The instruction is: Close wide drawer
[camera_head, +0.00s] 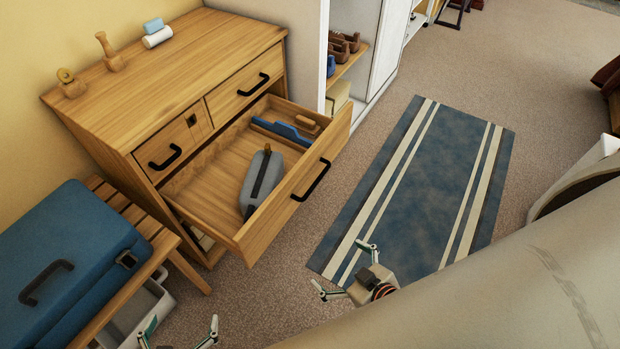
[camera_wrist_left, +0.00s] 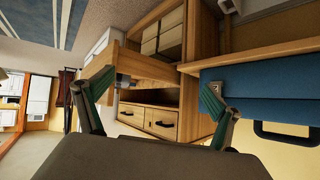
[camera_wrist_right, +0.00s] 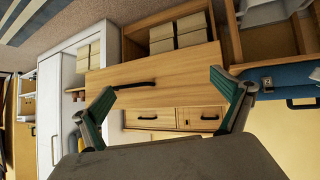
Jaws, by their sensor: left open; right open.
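The wide drawer (camera_head: 290,195) of the wooden dresser is pulled well out, below two smaller shut drawers. Its black bar handle (camera_head: 312,181) is on the front panel. A grey pouch (camera_head: 262,177) with a dark stripe and blue items (camera_head: 283,131) lie inside it. My right gripper (camera_head: 343,268) is open and empty, in front of the drawer and apart from it. In the right wrist view the drawer front (camera_wrist_right: 165,72) shows upside down between its fingers. My left gripper (camera_head: 178,330) is open and empty at the bottom edge, near the bench, apart from the drawer.
A blue case (camera_head: 65,260) sits on a slatted wooden bench (camera_head: 150,228) left of the dresser, with a white bin (camera_head: 140,308) below. A white cabinet (camera_head: 378,50) stands right of the dresser. A blue striped rug (camera_head: 425,180) lies on otherwise open carpet.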

